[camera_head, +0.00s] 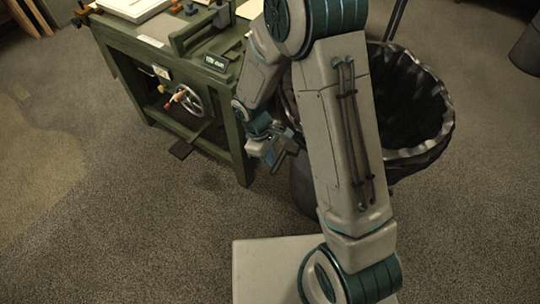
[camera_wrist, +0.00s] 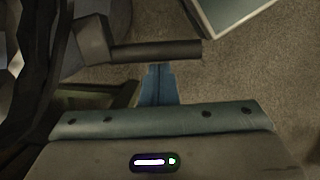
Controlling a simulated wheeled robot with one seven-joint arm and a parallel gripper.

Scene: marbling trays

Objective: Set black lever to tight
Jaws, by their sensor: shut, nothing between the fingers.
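The green workbench (camera_head: 243,160) stands at upper left in the head view. It carries a handwheel (camera_head: 197,103) with a red-tipped handle (camera_head: 179,97), and a small dark labelled plate (camera_head: 215,62) on its top right. I cannot pick out the black lever with certainty. A dark bar (camera_wrist: 155,51) crosses the wrist view above my fingers; I cannot tell what it is. My gripper (camera_head: 277,163) hangs low, just right of the bench's front right leg, apart from the handwheel. Its blue fingers (camera_wrist: 159,83) are shut and empty.
A large black-lined bin (camera_head: 415,110) stands behind and right of my arm, close to my gripper. A dark pedal (camera_head: 181,149) is low at the bench front. A white tray (camera_head: 135,8) lies on the bench. The carpet (camera_head: 130,230) in front of the bench is clear.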

